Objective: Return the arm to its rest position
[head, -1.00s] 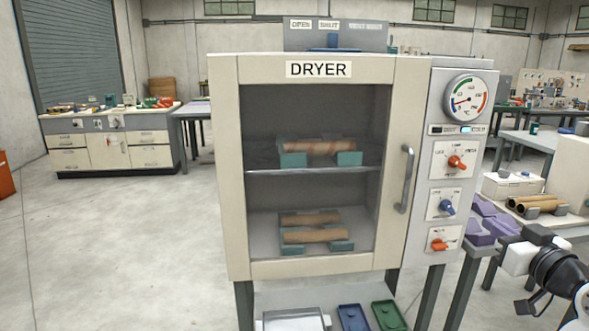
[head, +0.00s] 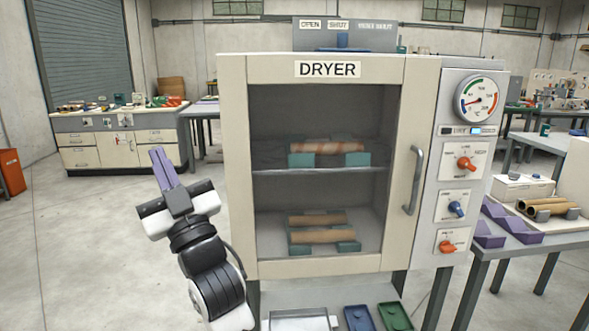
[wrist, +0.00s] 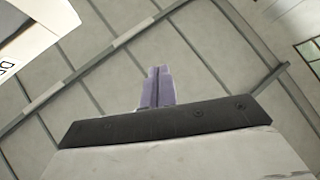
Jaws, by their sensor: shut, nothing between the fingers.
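My gripper (head: 165,167) is at the left of the dryer in the head view, raised and pointing up. Its two purple fingers are together with nothing between them. In the wrist view the shut fingers (wrist: 157,87) point towards the ceiling. My arm (head: 208,262) rises from the bottom of the head view, in front of the dryer's left edge. The dryer (head: 233,150) has its glass door closed.
Inside the dryer, brown tubes (head: 327,147) rest on teal holders on two levels. Trays (head: 358,318) lie below it. At right a table (head: 570,242) carries purple holders and tubes. A cabinet bench (head: 118,148) stands at the back left. The floor at left is clear.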

